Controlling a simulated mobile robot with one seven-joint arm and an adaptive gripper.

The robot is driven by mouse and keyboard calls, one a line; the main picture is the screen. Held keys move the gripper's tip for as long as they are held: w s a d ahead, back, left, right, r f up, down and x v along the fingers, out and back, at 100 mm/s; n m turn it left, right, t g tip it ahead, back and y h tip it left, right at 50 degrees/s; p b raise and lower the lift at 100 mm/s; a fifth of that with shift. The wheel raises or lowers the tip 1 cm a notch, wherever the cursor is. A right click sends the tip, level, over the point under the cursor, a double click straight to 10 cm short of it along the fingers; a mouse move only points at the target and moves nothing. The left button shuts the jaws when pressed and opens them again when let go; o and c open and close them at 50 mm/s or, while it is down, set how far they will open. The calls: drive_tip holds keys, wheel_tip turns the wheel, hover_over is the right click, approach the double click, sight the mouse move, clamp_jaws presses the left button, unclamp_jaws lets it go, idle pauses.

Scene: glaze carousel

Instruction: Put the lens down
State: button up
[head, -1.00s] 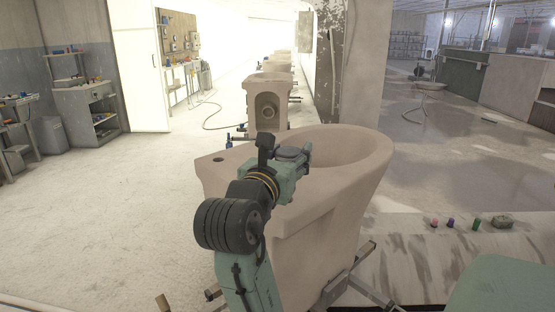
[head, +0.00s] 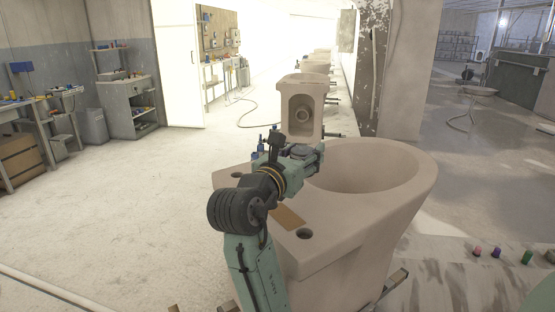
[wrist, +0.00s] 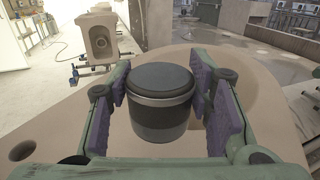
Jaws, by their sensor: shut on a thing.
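The lens (wrist: 161,101) is a dark, short cylinder with a black cap and a paler ring. In the wrist view it stands upright between the purple finger pads of my gripper (wrist: 165,108), which is shut on it. In the head view my gripper (head: 306,157) is over the ledge of a large beige ceramic bowl piece (head: 345,235); the lens is hard to make out there. Whether the lens touches the ledge I cannot tell.
A flat brown patch (head: 288,218) lies on the ledge beside a round hole (head: 304,234). The open basin (head: 365,170) is to the right. Another ceramic piece (head: 302,108) stands behind. Small coloured bottles (head: 497,253) stand at the right.

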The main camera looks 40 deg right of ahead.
drive_tip(key=w, duration=0.3)
drive_tip(key=w+p, duration=0.1)
drive_tip(key=w, duration=0.1)
drive_tip(key=w+a, duration=0.1)
drive_tip(key=w, duration=0.2)
drive_tip(key=shift+w+f+p, duration=0.3)
drive_tip(key=shift+f+p, duration=0.05)
drive_tip(key=shift+p, duration=0.05)
drive_tip(key=shift+w+f, duration=0.15)
drive_tip(key=shift+f, duration=0.05)
drive_tip(key=shift+f+p, duration=0.5)
drive_tip(key=shift+f, duration=1.1)
drive_tip(key=shift+f, duration=0.2)
drive_tip(key=o, duration=1.2)
